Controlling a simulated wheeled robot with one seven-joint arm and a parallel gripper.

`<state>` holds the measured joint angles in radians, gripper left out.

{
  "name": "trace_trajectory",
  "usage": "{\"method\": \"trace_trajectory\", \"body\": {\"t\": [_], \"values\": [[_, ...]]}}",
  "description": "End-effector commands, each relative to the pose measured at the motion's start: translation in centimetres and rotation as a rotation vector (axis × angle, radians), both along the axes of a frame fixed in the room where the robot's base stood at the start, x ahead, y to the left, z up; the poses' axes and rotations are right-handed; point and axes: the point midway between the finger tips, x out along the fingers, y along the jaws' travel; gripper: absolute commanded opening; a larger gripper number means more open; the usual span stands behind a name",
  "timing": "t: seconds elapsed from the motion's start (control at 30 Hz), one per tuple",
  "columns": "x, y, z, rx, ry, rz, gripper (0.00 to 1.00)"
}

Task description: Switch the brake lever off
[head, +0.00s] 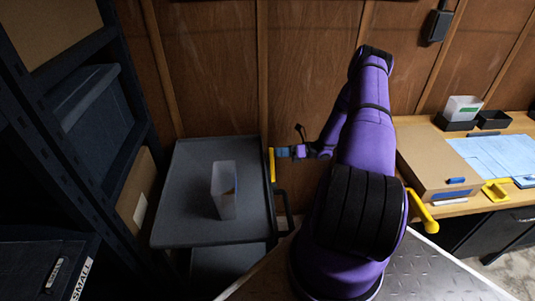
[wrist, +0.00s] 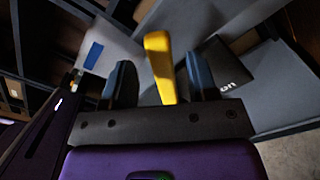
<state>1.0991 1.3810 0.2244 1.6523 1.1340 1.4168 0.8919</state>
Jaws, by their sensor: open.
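A yellow lever (head: 272,165) stands upright at the right edge of a dark grey cart (head: 170,215). In the wrist view the lever (wrist: 160,65) rises between the two blue-grey fingers of my gripper (wrist: 160,82). The fingers are apart, with a visible gap on each side of the lever. In the head view my gripper (head: 280,153) is at the cart's right edge, close beside the lever. A dark plate with the letters "on" (wrist: 228,84) shows right of the lever in the wrist view. The lever's lower end is hidden by the gripper body.
A translucent bin (head: 223,190) stands on the cart. Dark shelving (head: 75,150) is close on the left. On the right, a wooden workbench (head: 515,125) holds a cardboard box (head: 425,160) and small containers. Another yellow handle (head: 423,212) is beside my arm. A wooden wall stands behind.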

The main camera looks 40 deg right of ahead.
Motion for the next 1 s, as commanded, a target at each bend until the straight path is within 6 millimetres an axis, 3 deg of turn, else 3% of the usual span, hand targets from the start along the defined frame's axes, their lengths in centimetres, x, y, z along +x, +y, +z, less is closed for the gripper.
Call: {"method": "trace_trajectory", "body": {"t": [0.3, 0.73, 0.97, 1.0], "values": [[2.7, 3.6, 0.0, -0.001, 0.000, 0.001, 0.53], [3.3, 4.3, 0.0, -0.002, 0.000, 0.000, 0.53], [3.3, 4.3, 0.0, -0.002, 0.000, 0.000, 0.03], [3.3, 4.3, 0.0, -0.002, 0.000, 0.000, 0.00]]}}
